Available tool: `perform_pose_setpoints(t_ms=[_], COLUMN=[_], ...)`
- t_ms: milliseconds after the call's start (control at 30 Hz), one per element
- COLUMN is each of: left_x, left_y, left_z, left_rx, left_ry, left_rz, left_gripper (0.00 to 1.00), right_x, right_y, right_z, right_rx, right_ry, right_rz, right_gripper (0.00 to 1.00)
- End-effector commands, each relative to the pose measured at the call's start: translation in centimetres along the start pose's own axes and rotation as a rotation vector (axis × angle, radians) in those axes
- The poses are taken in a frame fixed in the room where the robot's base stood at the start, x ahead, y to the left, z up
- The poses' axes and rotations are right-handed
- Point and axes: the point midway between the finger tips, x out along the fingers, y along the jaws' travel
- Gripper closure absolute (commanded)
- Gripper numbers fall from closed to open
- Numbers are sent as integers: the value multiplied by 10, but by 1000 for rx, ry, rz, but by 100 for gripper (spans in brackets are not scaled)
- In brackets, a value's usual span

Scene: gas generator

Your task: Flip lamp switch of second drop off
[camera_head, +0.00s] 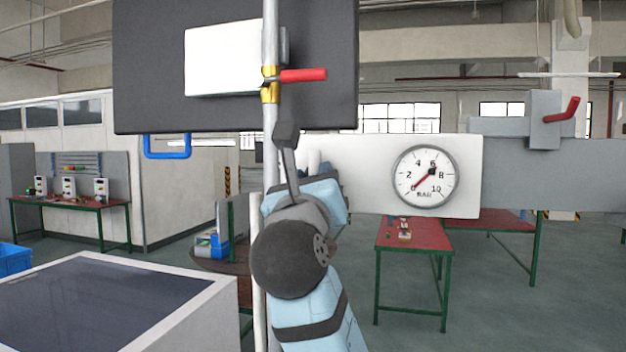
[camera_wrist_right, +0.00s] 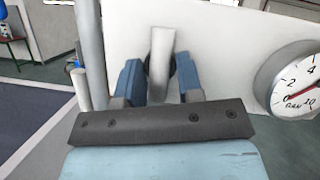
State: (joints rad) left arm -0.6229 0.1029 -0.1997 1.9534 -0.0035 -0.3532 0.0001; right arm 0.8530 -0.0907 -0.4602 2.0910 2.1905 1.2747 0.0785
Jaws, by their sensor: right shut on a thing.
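My right gripper (camera_wrist_right: 158,78) shows in the right wrist view with its two blue fingers on either side of a light grey lever (camera_wrist_right: 161,50). It is shut on this lever, which stands out from the white panel (camera_wrist_right: 225,40). In the head view my right gripper (camera_head: 320,175) is in front of the left part of the white panel (camera_head: 365,180), and my arm and wrist hide most of the lever there. I cannot tell whether the lever is the lamp switch. No switch marked as the second drop off's can be made out. My left gripper is out of view.
A vertical pipe (camera_head: 270,130) with a red-handled valve (camera_head: 303,75) runs close beside my right arm. A gauge (camera_head: 425,176) sits on the panel to the right. A red lever (camera_head: 569,110) is farther right. Benches (camera_head: 70,200) with small boxes stand far left.

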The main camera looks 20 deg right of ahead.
Motion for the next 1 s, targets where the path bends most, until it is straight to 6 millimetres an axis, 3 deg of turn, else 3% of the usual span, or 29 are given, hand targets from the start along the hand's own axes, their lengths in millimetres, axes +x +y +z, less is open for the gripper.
perform_pose_setpoints(t_ms=[100, 133, 233, 633, 767, 1000], left_x=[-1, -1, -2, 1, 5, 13], left_y=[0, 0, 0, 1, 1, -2], left_z=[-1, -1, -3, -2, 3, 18], left_rx=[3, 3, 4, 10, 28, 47], left_ry=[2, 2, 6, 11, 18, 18], left_rz=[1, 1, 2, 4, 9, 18], left_gripper=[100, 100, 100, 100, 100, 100], right_x=[0, 0, 0, -10, -32, -88], right_y=[1, 1, 1, 2, 2, 2], right_z=[-2, -2, -2, -2, -5, -5], right_rx=[-3, -3, -2, 2, 4, 4], right_ry=[3, 3, 3, 1, 3, 3], right_rz=[1, 1, 1, 2, 3, 4], right_gripper=[90, 64, 41, 41, 41, 41])
